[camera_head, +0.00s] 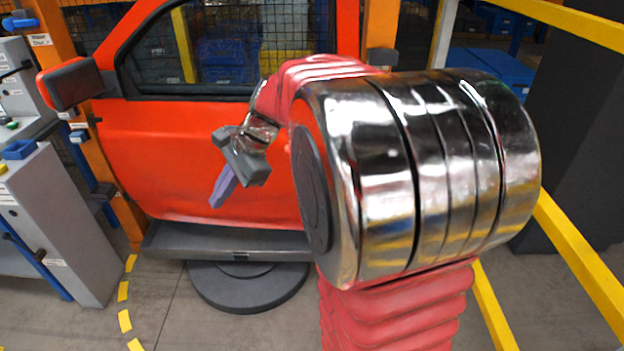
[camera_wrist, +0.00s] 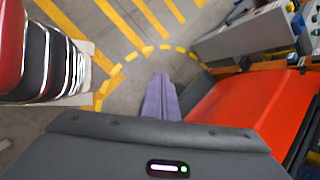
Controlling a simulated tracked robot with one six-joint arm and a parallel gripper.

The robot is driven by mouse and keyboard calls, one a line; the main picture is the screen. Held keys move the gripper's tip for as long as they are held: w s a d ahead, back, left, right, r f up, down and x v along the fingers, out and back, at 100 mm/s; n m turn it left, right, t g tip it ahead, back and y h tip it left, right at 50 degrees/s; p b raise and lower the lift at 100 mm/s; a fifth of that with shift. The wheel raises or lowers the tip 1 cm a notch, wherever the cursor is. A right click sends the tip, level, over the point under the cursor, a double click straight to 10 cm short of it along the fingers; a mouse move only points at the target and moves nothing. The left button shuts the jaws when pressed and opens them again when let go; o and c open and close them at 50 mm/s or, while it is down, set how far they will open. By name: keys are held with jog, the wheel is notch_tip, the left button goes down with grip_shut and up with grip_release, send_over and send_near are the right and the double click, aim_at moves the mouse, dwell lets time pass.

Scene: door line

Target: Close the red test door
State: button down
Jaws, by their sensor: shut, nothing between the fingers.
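The red test door (camera_head: 190,160) stands on a dark stand in the head view, with a dark window frame and a black mirror at its upper left. Whether it is latched cannot be told. My gripper (camera_head: 218,194) is in front of the door's outer panel, with its purple-grey fingers shut and empty, pointing down and left. In the wrist view the fingers (camera_wrist: 161,98) are together over the floor, and the red door (camera_wrist: 250,105) lies to their right. Contact with the door cannot be told. My arm hides the door's right part.
A grey cabinet (camera_head: 65,225) with blue bins stands left of the door. An orange post (camera_head: 66,50) rises behind the mirror. A yellow rail (camera_head: 580,255) runs along the right. Yellow dashes (camera_head: 124,320) mark open floor at lower left.

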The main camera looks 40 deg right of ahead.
jog(key=s+a+n+h, duration=0.2)
jog(key=s+a+n, duration=0.2)
jog(key=s+n, duration=0.5)
jog(key=s+a+n+t+h, duration=0.1)
jog(key=s+a+n+h, duration=0.2)
jog(key=s+n, duration=0.6)
jog(key=shift+s+a+r+t, duration=0.3)
jog(key=shift+s+a, duration=0.3)
jog(key=shift+s, duration=0.55)
